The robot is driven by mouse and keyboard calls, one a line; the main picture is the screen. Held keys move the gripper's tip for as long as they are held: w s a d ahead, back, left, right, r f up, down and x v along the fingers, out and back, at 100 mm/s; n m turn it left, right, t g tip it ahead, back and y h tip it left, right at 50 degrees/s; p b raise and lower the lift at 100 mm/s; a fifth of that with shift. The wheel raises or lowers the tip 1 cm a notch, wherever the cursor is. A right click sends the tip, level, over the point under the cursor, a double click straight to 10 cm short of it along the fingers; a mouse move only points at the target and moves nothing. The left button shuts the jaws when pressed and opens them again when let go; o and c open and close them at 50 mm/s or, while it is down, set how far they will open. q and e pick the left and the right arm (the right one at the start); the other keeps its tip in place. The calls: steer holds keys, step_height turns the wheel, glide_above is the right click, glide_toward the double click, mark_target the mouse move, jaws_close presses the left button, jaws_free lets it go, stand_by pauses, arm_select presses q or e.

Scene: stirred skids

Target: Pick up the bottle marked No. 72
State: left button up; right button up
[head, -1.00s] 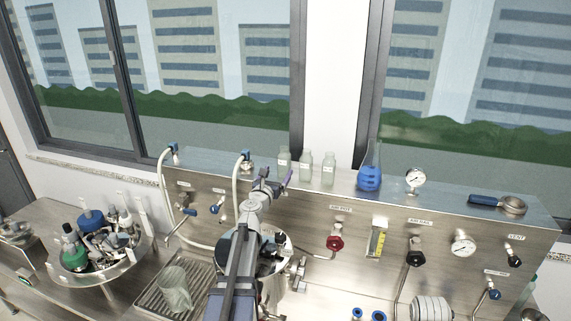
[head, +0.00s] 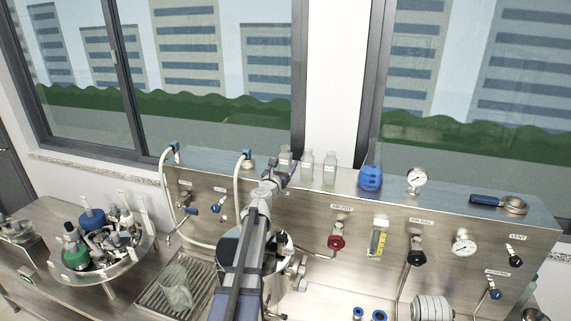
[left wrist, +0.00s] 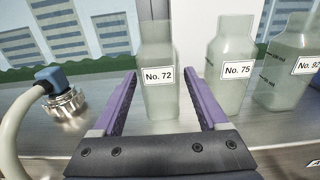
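The bottle marked No. 72 (left wrist: 159,95) is pale, greenish and translucent, with a white label. It stands upright on the steel ledge, and it also shows in the head view (head: 285,155), partly hidden by my gripper. My left gripper (left wrist: 158,76) is open, with one purple finger on each side of the bottle in the left wrist view. No contact shows, and I cannot tell how far the bottle sits between the fingers. In the head view, my left gripper (head: 281,172) is just in front of the bottle. My right gripper is out of view.
The bottle marked No. 75 (left wrist: 230,92) stands close to the right, with a third labelled bottle (left wrist: 292,85) beyond it. A hose with a blue-topped fitting (left wrist: 63,98) is on the left.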

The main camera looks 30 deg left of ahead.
arm_select(q)
steer(key=c, duration=1.1)
steer(key=shift+r, duration=0.1)
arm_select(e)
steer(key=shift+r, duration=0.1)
